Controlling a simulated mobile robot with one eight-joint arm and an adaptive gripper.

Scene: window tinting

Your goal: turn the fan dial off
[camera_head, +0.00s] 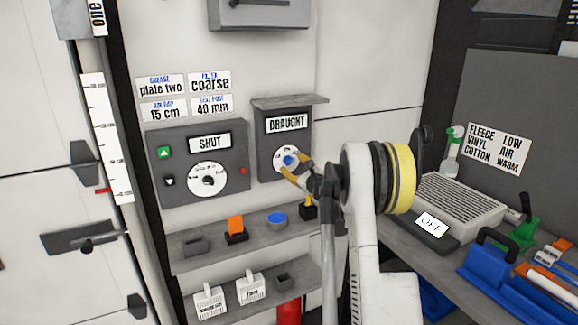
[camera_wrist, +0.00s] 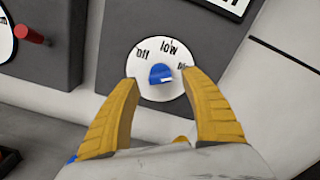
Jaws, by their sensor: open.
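The fan dial is a white disc with a blue knob (camera_head: 288,160) on the grey box labelled DRAUGHT (camera_head: 287,123). In the wrist view the dial (camera_wrist: 145,87) reads "Off", "low" and a third, partly covered word at the right. The blue knob (camera_wrist: 159,73) has a small white mark at its lower right; which word it is set to I cannot tell. My gripper (camera_head: 293,167) is open in front of the dial. In the wrist view its yellow fingers (camera_wrist: 159,79) stand left and right of the knob, with a gap on both sides.
A grey box labelled SHUT (camera_head: 209,144) with another dial and a red button stands left of the fan box. A ledge (camera_head: 306,101) overhangs the fan box. A shelf (camera_head: 210,258) with small items runs below. A bench with a grilled unit (camera_head: 460,205) is at the right.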

